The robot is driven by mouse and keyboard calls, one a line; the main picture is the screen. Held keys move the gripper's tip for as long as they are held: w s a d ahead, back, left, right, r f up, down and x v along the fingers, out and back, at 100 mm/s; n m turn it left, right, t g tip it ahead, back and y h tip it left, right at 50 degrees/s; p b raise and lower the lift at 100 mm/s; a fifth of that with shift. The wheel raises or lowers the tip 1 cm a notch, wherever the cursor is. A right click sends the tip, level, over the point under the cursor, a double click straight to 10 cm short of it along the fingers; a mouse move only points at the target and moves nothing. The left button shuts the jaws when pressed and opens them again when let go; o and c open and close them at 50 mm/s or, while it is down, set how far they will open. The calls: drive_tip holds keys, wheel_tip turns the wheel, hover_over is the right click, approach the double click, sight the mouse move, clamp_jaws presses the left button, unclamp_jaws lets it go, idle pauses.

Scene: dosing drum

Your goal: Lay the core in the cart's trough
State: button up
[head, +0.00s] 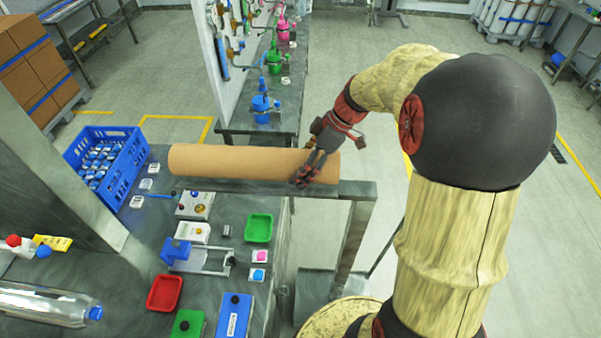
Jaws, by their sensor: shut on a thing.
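The core (235,162) is a long tan cardboard tube lying level, left to right, in the head view. My gripper (308,170) is shut on it near its right end, with dark fingers over the side facing the camera. A grey metal beam (355,188) on a post (352,235) runs along the near side of the core, just below it; it looks like part of the cart and its trough. The trough's inside is hidden, and I cannot tell whether the core touches it.
A workbench at left holds a blue crate (117,172) of cans, a red tray (164,293), a green tray (259,228) and small devices. A narrow bench with pump bottles (262,105) and a panel stands behind the core. Open floor lies behind my arm.

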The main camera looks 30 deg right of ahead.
drive_tip(key=f, duration=0.1)
drive_tip(key=f+p, duration=0.1)
drive_tip(key=f, duration=0.1)
drive_tip(key=shift+w, duration=0.35)
drive_tip(key=shift+s+f, duration=0.2)
drive_tip(key=shift+f, duration=0.2)
